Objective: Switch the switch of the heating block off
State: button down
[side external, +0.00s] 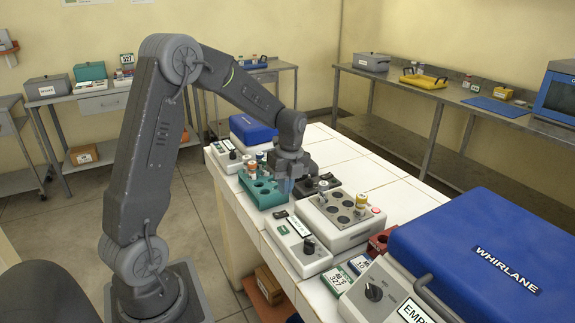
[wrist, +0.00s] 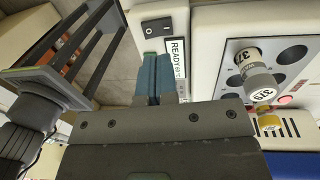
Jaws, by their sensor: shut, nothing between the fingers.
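In the wrist view, a black rocker switch (wrist: 156,25) sits on a pale control panel (wrist: 180,12), with a READY label (wrist: 176,62) beside it. Which side of the rocker is pressed is too small to tell. The pale heating block (wrist: 222,62) with dark round wells is right of the panel. In the side view, the block (side external: 322,222) and the panel (side external: 287,243) stand side by side on the bench. My gripper (side external: 287,186) is shut and empty, above the bench near the panel's far end. Its blue-grey fingertips (wrist: 158,72) show below the switch, apart from it in the picture.
Capped vials (wrist: 247,65) stand in the block's wells. A teal rack (side external: 262,196) with vials is left of my gripper. A large blue-lidded WHIRLANE machine (side external: 480,250) fills the right front. The white tiled bench (side external: 380,180) is clear behind the block.

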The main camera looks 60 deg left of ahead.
aim_at(277, 214)
notch_tip(277, 214, up, 7)
jog(key=shift+w+r, duration=0.2)
jog(key=shift+w, duration=0.25)
jog(key=shift+s+r, duration=0.15)
jog(key=shift+s, duration=0.5)
jog(key=f, duration=0.4)
jog(key=s+f, duration=0.1)
jog(key=f, duration=0.9)
jog(key=shift+s, duration=0.35)
